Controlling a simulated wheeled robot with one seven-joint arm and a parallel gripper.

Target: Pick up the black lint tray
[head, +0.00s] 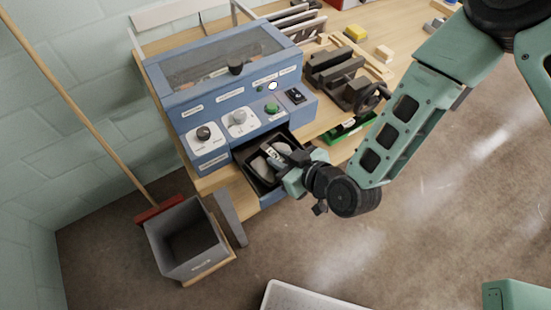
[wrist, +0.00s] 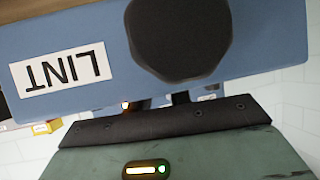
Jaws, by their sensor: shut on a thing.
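The black lint tray (head: 252,164) sits in the pulled-out drawer of the blue machine, with grey lint (head: 260,166) in it. The drawer's blue front (head: 273,198) shows large in the wrist view (wrist: 222,80), with an upside-down LINT label and a dark round knob (wrist: 180,35). My gripper (head: 276,155) reaches over the drawer front into the tray and is shut on it. The fingertips and exact contact are hidden behind the drawer front in the wrist view, and small in the head view.
The blue machine (head: 222,112) stands on a wooden bench with dark blocks (head: 335,75) and a green tray (head: 350,128) to its right. A grey bin (head: 183,240) and a broom (head: 85,115) stand on the left. Open floor lies at the lower right.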

